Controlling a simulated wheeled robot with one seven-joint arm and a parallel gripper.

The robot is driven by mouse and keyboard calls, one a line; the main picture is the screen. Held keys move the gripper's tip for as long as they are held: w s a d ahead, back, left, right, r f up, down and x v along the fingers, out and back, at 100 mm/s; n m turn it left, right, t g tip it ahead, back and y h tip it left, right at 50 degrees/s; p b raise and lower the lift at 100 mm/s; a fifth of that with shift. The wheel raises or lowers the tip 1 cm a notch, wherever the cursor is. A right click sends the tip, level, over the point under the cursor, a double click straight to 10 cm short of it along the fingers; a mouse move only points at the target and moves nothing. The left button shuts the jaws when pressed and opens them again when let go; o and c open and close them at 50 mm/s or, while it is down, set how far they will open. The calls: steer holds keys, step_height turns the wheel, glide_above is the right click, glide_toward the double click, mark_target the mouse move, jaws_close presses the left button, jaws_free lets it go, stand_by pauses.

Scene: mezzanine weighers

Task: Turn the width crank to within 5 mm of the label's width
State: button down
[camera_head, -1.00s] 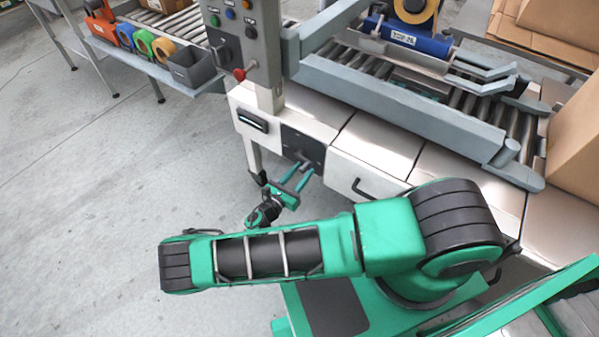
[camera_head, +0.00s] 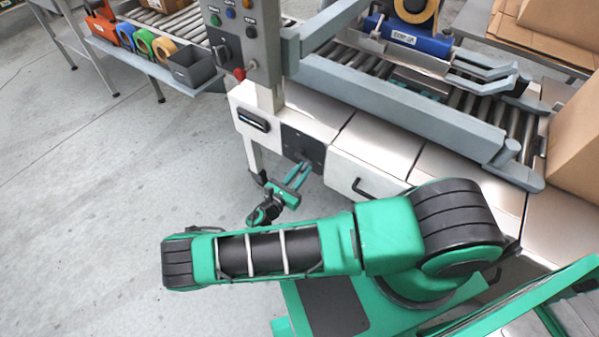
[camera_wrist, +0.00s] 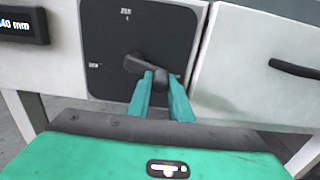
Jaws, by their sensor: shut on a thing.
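The width crank (camera_wrist: 138,64) is a dark arm with a knob (camera_wrist: 160,78) on a black square panel (camera_wrist: 170,30) on the white machine front. In the wrist view the crank arm points right and slightly down. My gripper (camera_wrist: 161,84) is shut on the knob, its two green fingers on either side. A black display (camera_wrist: 22,26) left of the panel reads "40 mm" at its visible end; its left part is cut off. In the head view the panel (camera_head: 303,142) and my gripper (camera_head: 301,172) show small, and the display (camera_head: 253,120) is unreadable.
A drawer with a black handle (camera_head: 362,188) is right of the panel. A grey control post (camera_head: 245,40) with buttons and a red knob stands above. Side rails (camera_head: 400,100) flank the roller conveyor. A cardboard box (camera_head: 575,135) stands at right. Floor (camera_head: 90,200) at left is clear.

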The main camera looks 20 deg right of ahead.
steer(key=c, duration=1.6)
jaws_free()
steer(key=v, duration=1)
steer(key=shift+s+a, duration=0.2)
steer(key=shift+a, duration=0.15)
